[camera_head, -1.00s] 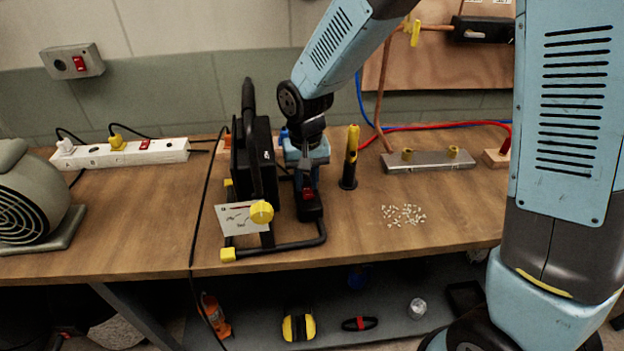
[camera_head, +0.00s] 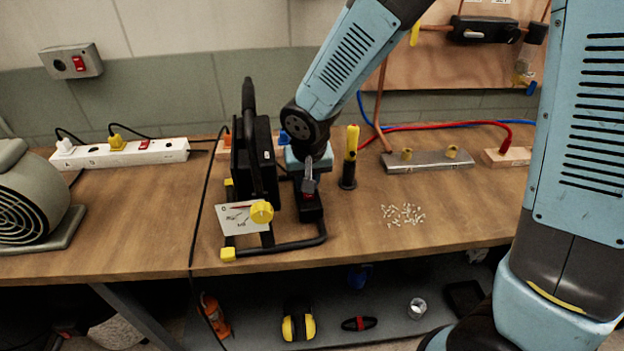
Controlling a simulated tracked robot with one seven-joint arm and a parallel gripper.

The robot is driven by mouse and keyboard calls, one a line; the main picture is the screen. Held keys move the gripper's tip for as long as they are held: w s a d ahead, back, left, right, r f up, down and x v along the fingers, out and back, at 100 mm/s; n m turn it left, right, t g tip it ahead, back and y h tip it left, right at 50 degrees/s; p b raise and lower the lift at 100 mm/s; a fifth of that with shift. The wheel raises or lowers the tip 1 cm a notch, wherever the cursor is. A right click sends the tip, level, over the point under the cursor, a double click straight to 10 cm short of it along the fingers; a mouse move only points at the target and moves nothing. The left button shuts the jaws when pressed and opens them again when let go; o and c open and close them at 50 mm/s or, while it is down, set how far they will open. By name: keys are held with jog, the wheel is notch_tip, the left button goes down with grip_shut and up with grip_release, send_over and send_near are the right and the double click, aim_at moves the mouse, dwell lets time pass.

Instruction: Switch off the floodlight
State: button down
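The floodlight (camera_head: 263,165) stands on the workbench left of centre. It is a black lamp on a tubular stand with yellow feet and a yellow knob (camera_head: 262,212), seen from the side. Beside it on the right is a black box (camera_head: 311,211) with a red switch (camera_head: 309,194) on top, partly covered by my gripper. My gripper (camera_head: 310,184) points down just above the red switch, close to the floodlight. Its grey fingers look close together, but I cannot tell whether they are shut or whether they touch the switch.
A yellow-and-black upright tool (camera_head: 350,160) stands close to the right of my gripper. A white power strip (camera_head: 100,157) and a grey blower (camera_head: 30,195) are at left. A metal bar with brass fittings (camera_head: 428,161) and scattered white bits (camera_head: 403,214) lie at right.

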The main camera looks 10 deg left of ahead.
aim_at(311, 202)
jog(key=c, duration=0.9)
grip_release()
jog(key=v, duration=1.3)
jog(key=shift+s+r, duration=0.15)
jog(key=shift+r, duration=0.15)
jog(key=shift+d, duration=0.1)
